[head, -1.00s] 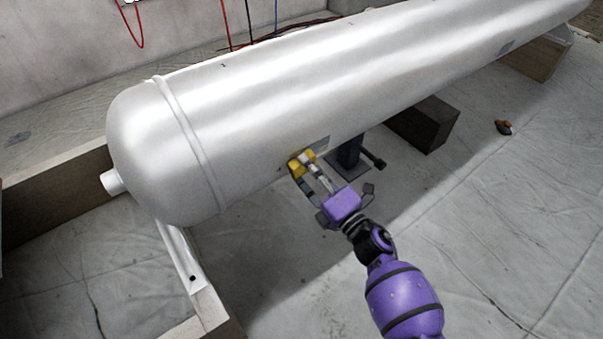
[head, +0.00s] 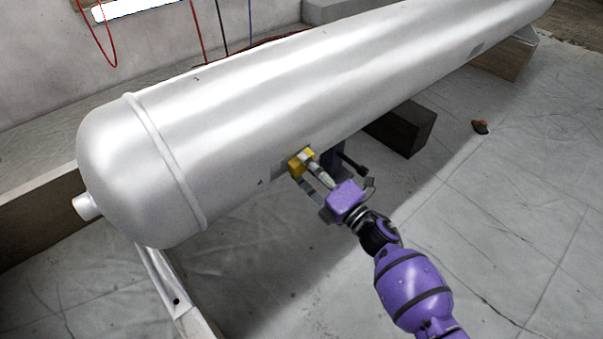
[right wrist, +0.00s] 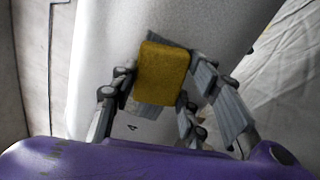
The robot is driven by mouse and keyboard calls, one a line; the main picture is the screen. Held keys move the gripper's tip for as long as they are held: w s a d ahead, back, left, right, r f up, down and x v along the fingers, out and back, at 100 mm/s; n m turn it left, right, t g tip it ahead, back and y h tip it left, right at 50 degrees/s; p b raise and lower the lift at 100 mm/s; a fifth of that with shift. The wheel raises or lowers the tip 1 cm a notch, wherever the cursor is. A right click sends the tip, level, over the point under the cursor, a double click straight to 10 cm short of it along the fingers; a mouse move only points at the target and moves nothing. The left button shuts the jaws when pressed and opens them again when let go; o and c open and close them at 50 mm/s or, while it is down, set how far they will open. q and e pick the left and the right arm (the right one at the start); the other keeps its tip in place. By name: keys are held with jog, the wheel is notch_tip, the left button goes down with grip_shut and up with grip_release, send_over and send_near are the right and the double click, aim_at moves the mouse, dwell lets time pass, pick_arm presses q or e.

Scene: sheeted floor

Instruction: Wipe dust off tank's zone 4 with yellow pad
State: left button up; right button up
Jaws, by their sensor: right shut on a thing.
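The silver-white tank (head: 290,90) lies across the head view. My right gripper (head: 306,166) is shut on the yellow pad (head: 299,161) and holds it at the tank's lower near side. The pad seems to be against the surface; exact contact is hard to tell. A grey dust patch (head: 273,173) shows just left of the pad. My left gripper is not in view.
Dark blocks (head: 407,129) and a dark stand (head: 334,158) are under the tank, close to my right gripper. The right floor is mostly clear.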

aim_at(268, 177)
jog(key=shift+w+d+b, duration=0.8)
jog(key=shift+w+d, duration=0.6)
jog(key=shift+d, duration=0.4)
jog(key=shift+s+a+p, duration=0.35)
jog(key=shift+s+a, duration=0.3)
jog(key=shift+a, duration=0.3)
jog(key=shift+s+a+p, duration=0.3)
jog(key=shift+s+a, duration=0.4)
jog(key=shift+a, duration=0.2)
jog(key=shift+s+a+p, duration=0.35)
jog(key=shift+s+a, duration=0.3)
jog(key=shift+a, duration=0.3)
jog(key=shift+s+a+p, duration=0.35)
jog(key=shift+s+a, duration=0.75)
jog(key=shift+a, duration=0.35)
jog(key=shift+s+a+p, duration=0.3)
jog(key=shift+s+a, duration=0.8)
jog(key=shift+a, duration=0.3)
jog(key=shift+s+d+f, duration=0.15)
jog(key=shift+s+d, duration=0.25)
jog(key=shift+p+v, duration=0.55)
jog(key=shift+v, duration=1.95)
